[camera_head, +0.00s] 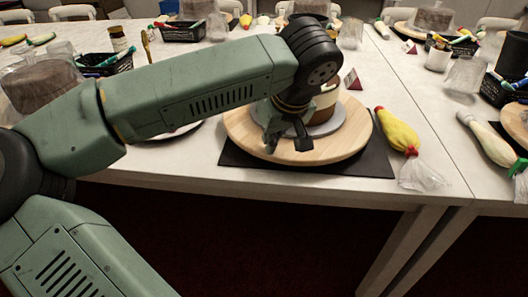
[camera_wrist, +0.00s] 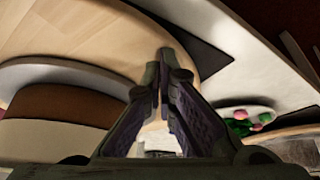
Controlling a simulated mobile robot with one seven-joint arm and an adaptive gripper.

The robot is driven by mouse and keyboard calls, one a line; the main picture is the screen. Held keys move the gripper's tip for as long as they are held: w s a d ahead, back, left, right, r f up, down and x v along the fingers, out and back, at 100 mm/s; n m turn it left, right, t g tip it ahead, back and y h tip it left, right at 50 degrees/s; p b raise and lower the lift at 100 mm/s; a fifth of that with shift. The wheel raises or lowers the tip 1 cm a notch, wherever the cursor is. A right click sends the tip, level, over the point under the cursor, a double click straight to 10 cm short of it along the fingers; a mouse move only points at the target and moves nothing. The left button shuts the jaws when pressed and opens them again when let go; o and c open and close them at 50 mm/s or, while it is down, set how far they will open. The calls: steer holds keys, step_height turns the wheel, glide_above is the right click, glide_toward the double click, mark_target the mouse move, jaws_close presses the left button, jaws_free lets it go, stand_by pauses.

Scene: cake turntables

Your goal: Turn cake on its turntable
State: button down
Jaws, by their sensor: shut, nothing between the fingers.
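The cake (camera_head: 327,101), brown and cream in layers, stands on a grey disc (camera_head: 328,128) on the round wooden turntable (camera_head: 352,143). My arm and gripper (camera_head: 284,138) hide its left part in the head view. In the wrist view the cake (camera_wrist: 60,103) and the grey disc's rim (camera_wrist: 60,74) are at the left, and the wooden turntable top (camera_wrist: 70,30) fills the upper left. My gripper (camera_wrist: 162,62) is shut and empty, its fingertips over the turntable near its edge, beside the cake. I cannot tell whether they touch the wood.
A black mat (camera_head: 376,162) lies under the turntable. A yellow piping bag (camera_head: 398,130) lies to its right, with a pale one (camera_head: 487,138) further right. A small dark red card (camera_head: 352,79) stands behind. The white table's front edge is close in front of the mat.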

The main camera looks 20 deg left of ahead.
mark_target(316, 151)
steer(key=shift+w+d+b, duration=0.2)
steer(key=shift+d, duration=1.1)
steer(key=shift+w+d+b, duration=0.15)
steer(key=shift+d, duration=1.15)
steer(key=shift+w+d, duration=0.35)
steer(key=shift+d, duration=0.45)
steer(key=shift+w+d, duration=0.35)
steer(key=shift+d, duration=0.4)
steer(key=shift+w+d, duration=0.35)
steer(key=shift+d, duration=0.45)
steer(key=shift+r+p, duration=0.9)
steer(key=shift+r, duration=0.55)
